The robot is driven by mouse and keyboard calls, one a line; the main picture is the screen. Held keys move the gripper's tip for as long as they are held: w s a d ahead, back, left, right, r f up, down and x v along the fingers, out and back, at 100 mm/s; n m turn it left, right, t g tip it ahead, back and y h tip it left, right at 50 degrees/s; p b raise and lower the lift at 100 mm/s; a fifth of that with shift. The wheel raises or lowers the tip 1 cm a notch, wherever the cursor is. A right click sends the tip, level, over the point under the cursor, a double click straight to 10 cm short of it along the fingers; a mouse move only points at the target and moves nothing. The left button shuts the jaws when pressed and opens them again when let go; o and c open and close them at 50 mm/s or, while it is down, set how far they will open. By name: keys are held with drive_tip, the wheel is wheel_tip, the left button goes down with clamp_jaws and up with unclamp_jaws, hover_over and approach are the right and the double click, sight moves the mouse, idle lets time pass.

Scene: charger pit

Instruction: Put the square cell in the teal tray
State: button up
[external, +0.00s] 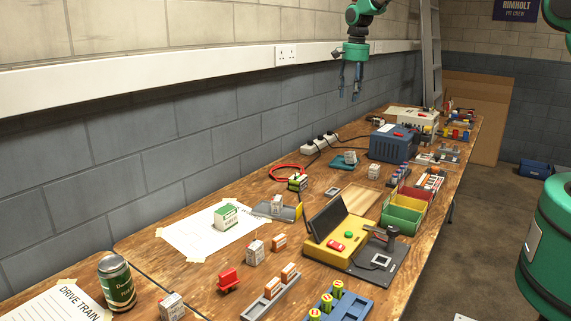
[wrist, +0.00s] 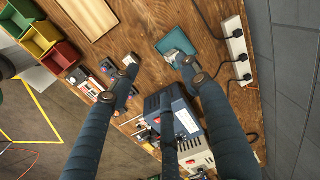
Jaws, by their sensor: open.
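The teal tray (external: 338,163) lies on the workbench near the wall; it also shows in the wrist view (wrist: 170,42), partly covered by a finger. A boxy white cell (external: 374,171) stands to the right of the tray; a pale block (wrist: 131,58) shows by the left fingertip in the wrist view. Similar boxy cells stand nearer, one on the bench (external: 254,253) and one on a grey plate (external: 277,204). I cannot tell which is the square cell. My gripper (external: 349,93) is open and empty, pointing down high above the bench.
A blue box (external: 392,143) and a white power strip (external: 319,144) with plugs and cables stand near the tray. Red, yellow and green bins (external: 404,214) and a yellow tester (external: 335,243) stand nearer. A wooden board (external: 355,200) lies between them. The wall is close on the left.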

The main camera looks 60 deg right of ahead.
drive_tip(key=s+a+r+n+t, duration=0.2)
drive_tip(key=s+a+r+n, duration=0.6)
drive_tip(key=s+a+r, duration=1.45)
drive_tip(key=s+a+n+t, duration=0.1)
drive_tip(key=s+a+n, duration=0.3)
drive_tip(key=s, duration=0.9)
drive_tip(key=s+a+n+t, duration=0.1)
drive_tip(key=s+a+n, duration=0.2)
drive_tip(key=s, duration=1.1)
drive_tip(key=a, duration=0.3)
drive_tip(key=shift+a+r+n+t, duration=0.2)
drive_tip(key=shift+r+n+t, duration=0.05)
drive_tip(key=shift+n+t, duration=0.15)
